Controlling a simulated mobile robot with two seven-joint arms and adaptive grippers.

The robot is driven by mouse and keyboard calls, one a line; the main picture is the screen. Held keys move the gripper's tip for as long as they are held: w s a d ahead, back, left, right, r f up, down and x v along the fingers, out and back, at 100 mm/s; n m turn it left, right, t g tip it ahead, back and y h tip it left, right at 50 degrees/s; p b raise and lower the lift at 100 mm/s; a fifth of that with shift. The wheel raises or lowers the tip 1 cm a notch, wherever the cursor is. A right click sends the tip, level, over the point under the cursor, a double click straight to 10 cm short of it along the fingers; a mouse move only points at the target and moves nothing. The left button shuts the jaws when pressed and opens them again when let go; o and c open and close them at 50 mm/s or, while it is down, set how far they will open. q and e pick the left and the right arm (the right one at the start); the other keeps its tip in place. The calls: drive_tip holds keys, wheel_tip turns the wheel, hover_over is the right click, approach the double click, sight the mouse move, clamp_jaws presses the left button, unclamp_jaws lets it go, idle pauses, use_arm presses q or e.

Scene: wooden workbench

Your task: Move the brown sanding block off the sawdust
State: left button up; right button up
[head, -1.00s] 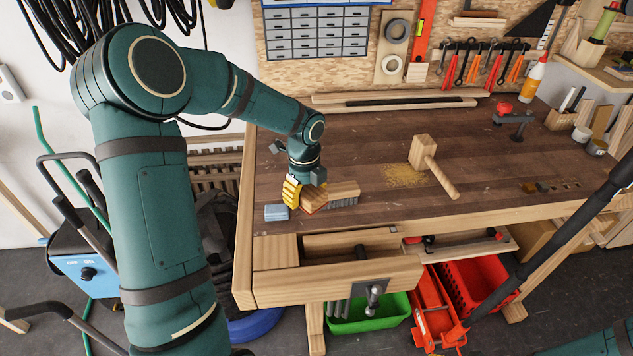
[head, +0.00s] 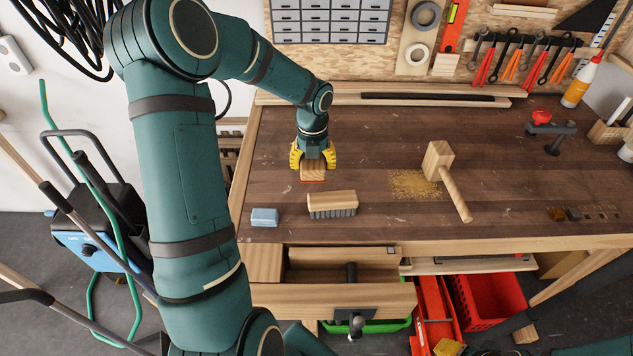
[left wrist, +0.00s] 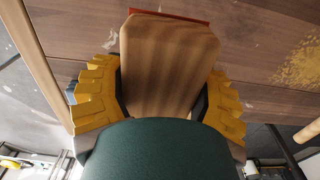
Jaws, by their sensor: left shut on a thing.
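The brown sanding block (head: 313,170), wooden with a red layer underneath, is between the yellow fingers of my left gripper (head: 314,160). In the left wrist view the block (left wrist: 168,65) fills the space between both fingers (left wrist: 168,95). I cannot tell whether it touches the bench. The sawdust (head: 408,184) is a tan patch well to the right of the block, and it also shows at the right edge of the left wrist view (left wrist: 298,64). Part of a yellow gripper, seemingly my right one (head: 448,347), shows at the bottom edge, its jaws unclear.
A mallet (head: 438,162) lies at the sawdust's right edge. A bench brush (head: 332,203) and a blue block (head: 264,217) are near the front edge. An open drawer (head: 345,298) juts out below. The bench left of the sawdust is mostly clear.

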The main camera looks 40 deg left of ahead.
sight(313, 187)
use_arm(q)
wheel_tip(313, 187, down, 3)
drive_tip(key=shift+s+r, duration=0.1)
drive_tip(key=shift+s, duration=0.05)
drive_tip(key=shift+f+b, duration=0.75)
drive_tip(key=shift+f, duration=1.45)
drive_tip(key=shift+r, duration=0.1)
drive_tip(key=o, duration=1.3)
drive_tip(key=shift+f, duration=0.2)
